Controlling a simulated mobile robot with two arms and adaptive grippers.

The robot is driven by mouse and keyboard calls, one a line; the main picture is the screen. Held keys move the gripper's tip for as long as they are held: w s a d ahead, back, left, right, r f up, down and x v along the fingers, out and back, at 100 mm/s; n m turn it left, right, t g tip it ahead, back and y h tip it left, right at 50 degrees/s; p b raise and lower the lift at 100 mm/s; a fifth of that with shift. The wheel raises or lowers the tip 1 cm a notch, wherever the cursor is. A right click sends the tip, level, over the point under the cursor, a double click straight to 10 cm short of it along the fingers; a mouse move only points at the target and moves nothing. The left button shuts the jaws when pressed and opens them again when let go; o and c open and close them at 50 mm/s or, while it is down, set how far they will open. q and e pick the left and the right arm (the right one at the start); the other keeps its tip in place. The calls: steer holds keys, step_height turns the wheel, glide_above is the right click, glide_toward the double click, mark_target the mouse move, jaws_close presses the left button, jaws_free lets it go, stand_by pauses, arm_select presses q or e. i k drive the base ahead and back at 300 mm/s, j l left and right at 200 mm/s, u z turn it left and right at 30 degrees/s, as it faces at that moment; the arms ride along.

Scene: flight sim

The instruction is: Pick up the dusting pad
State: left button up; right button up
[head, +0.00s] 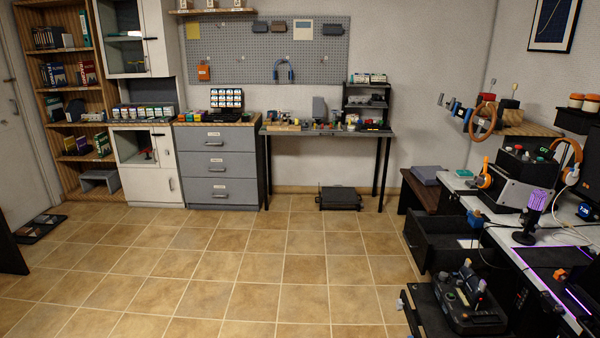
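I cannot pick out the dusting pad with certainty. A flat blue-grey item (427,174) lies on the dark wooden bench at the right. Several small items on the far workbench (330,131) are too small to identify. Neither of my grippers is in view.
The tiled floor (230,270) is clear through the middle. A grey drawer cabinet (217,165) and wooden shelves (66,100) stand along the back. A cluttered desk with a purple microphone (538,202) fills the right.

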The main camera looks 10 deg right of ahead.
mark_target(460, 174)
steer(key=i+l+z, duration=0.3)
steer(key=i+z, duration=0.2)
steer(key=i+l+z, duration=0.1)
steer(key=i+z, duration=0.4)
steer(key=i+j+z, duration=0.2)
steer(key=i+z, duration=0.25)
steer(key=i, duration=0.2)
